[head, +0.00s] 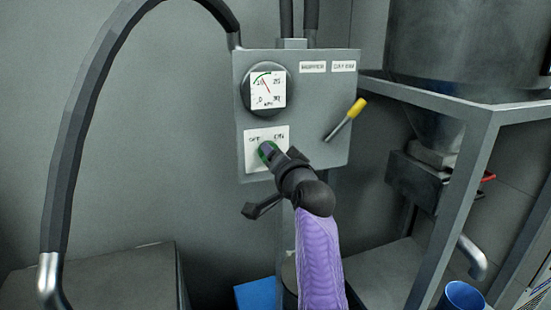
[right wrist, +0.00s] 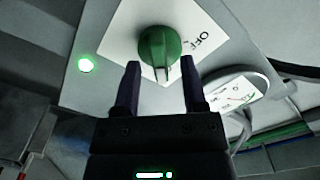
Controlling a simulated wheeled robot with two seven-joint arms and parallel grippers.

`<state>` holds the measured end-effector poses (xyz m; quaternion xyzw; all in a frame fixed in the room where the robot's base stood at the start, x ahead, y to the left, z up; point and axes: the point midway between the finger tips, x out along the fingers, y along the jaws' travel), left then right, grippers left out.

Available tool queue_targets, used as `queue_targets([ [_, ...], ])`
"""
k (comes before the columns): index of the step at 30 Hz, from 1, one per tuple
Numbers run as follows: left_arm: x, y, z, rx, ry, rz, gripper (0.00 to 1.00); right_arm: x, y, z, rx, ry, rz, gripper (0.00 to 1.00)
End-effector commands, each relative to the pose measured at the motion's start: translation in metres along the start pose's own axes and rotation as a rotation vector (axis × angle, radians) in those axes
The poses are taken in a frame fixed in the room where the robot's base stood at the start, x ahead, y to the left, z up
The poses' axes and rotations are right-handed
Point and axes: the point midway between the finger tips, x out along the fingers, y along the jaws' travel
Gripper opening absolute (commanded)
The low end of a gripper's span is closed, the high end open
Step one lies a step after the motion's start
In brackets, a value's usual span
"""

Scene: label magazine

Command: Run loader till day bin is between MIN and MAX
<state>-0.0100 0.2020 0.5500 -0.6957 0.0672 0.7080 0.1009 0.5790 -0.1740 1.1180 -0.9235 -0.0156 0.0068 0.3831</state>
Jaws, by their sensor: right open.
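A grey control box (head: 305,120) stands ahead, with a round gauge (head: 268,89) and a white OFF/ON plate (head: 254,166). The gauge needle points up and slightly left, near a green arc. The green knob (right wrist: 158,47) sits on the plate; its edge also shows in the head view (head: 264,151), mostly behind my gripper. My right gripper (right wrist: 161,75) is open, its fingers to either side of the knob; I cannot tell whether they touch it. A yellow-tipped lever (head: 345,118) slants up on the box. My left gripper is out of view. No MIN or MAX marks are readable.
A lit green lamp (right wrist: 85,64) shows beside the plate in the right wrist view. A large metal hopper (head: 465,45) stands at right on a grey frame (head: 478,150). A blue cup (head: 460,297) and blue box (head: 255,294) are low. A thick hose (head: 65,150) arches at left.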

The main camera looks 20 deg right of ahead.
Motion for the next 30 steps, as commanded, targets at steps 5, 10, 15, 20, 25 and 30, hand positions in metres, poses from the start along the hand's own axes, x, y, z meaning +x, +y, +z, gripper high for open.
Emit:
queue_targets([
  [5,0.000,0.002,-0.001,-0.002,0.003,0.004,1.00,0.000,0.000,0.000,0.000,0.000,0.000,0.33],
  [10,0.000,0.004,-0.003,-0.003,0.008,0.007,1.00,0.000,0.000,0.000,0.000,0.000,0.000,0.00],
  [15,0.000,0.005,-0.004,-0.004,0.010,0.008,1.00,0.000,0.000,0.000,0.000,0.000,0.001,0.00],
  [20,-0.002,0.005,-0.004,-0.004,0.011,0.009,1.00,-0.001,0.000,0.000,-0.008,-0.001,0.001,0.00],
  [25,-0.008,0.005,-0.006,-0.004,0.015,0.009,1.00,-0.001,-0.001,-0.001,-0.058,0.000,0.002,0.00],
  [30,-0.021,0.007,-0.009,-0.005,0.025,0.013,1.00,-0.001,-0.002,-0.003,-0.165,-0.002,0.002,0.00],
])
